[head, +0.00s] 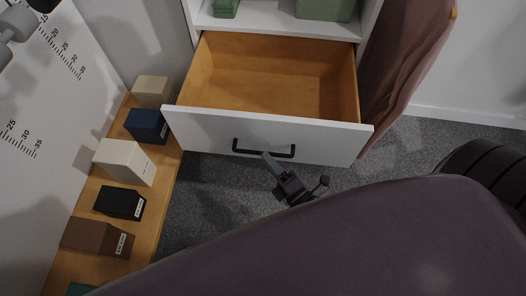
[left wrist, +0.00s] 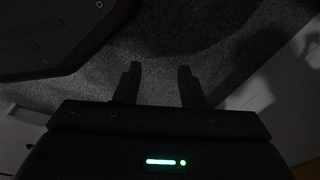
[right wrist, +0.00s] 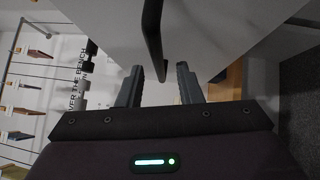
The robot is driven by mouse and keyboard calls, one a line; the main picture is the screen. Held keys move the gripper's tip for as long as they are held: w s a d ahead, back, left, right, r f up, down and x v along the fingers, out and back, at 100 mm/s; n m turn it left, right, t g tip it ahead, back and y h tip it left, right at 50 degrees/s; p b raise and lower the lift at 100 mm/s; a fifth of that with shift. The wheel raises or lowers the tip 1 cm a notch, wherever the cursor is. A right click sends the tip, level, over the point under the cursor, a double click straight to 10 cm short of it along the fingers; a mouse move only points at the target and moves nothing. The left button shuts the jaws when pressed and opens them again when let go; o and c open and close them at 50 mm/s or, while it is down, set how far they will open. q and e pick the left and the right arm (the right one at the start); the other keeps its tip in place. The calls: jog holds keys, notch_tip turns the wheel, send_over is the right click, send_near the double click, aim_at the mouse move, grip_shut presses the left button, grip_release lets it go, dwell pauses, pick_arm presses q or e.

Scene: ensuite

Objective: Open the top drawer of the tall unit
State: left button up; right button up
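The white unit's drawer (head: 270,135) stands open, its wooden inside (head: 270,75) empty. A black bar handle (head: 246,151) is on its white front; the handle also shows in the right wrist view (right wrist: 152,40). My right gripper (head: 268,158) is at the handle in front of the drawer. In the right wrist view my right gripper (right wrist: 158,85) has its fingers apart, with the handle end near the gap and no clear contact. My left gripper (left wrist: 158,85) is open and empty above dark carpet; I do not make it out in the head view.
An open shelf (head: 275,25) with green boxes (head: 325,9) is above the drawer. A wooden bench (head: 150,215) with several small boxes runs along the left. Pink cloth (head: 405,60) hangs close on the right. Grey carpet (head: 215,195) lies below.

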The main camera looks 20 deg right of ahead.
jog(key=shift+v, duration=2.05)
